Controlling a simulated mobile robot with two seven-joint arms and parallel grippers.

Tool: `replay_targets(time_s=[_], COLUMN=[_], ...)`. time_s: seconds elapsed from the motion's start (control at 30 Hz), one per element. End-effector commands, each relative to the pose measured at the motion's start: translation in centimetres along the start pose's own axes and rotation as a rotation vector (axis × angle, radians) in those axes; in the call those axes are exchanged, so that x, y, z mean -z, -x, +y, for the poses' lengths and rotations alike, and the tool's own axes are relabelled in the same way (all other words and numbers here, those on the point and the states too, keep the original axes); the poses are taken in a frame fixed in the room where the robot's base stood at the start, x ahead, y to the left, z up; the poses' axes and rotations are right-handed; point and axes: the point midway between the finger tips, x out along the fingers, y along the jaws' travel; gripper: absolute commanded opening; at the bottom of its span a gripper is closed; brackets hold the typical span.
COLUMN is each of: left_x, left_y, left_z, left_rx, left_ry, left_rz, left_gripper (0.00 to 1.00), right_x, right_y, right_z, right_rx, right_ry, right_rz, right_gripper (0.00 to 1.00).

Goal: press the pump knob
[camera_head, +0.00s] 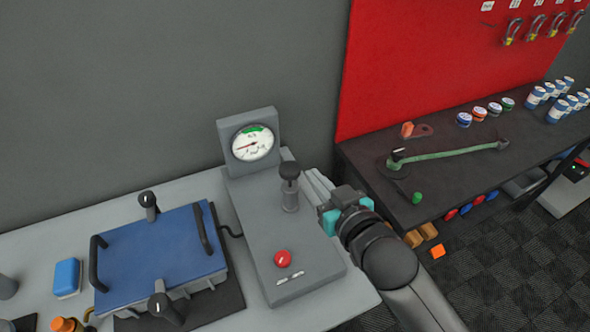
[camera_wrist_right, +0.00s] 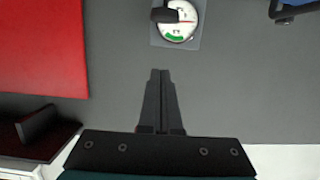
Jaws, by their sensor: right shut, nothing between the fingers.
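The pump is a grey box with a round gauge (camera_head: 252,143) on its raised back and a red button (camera_head: 282,259) at its front. The black pump knob (camera_head: 289,171) stands upright on a short grey post. My right gripper (camera_head: 312,180) is just right of the knob, its fingers shut and empty. Whether it touches the knob is hard to tell in the head view. In the right wrist view the shut fingertips (camera_wrist_right: 160,73) are apart from the dark knob (camera_wrist_right: 163,14), which overlaps the gauge (camera_wrist_right: 180,22). My left gripper is out of view.
A blue-topped box (camera_head: 155,255) with black handles and knobs sits left of the pump on the grey table (camera_head: 190,187). A blue block (camera_head: 67,277) lies further left. A dark bench (camera_head: 365,165) with tools and cans stands right, below a red board (camera_head: 420,60).

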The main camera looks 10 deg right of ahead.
Motion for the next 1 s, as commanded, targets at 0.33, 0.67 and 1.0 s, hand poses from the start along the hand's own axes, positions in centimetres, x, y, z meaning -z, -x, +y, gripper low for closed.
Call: replay_targets(time_s=[0.33,0.67,1.0], left_x=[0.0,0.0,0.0], left_y=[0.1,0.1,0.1], left_z=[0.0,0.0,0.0], left_rx=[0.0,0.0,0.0], left_ry=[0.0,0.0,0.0], left_rz=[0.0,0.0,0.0], left_gripper=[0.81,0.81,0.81], right_x=[0.0,0.1,0.1], right_y=[-0.3,-4.2,-9.4], right_z=[0.0,0.0,0.0], right_rx=[0.0,0.001,0.0], right_ry=[0.0,-0.001,0.0], right_rz=[0.001,0.002,0.001], right_gripper=[0.0,0.0,0.0])
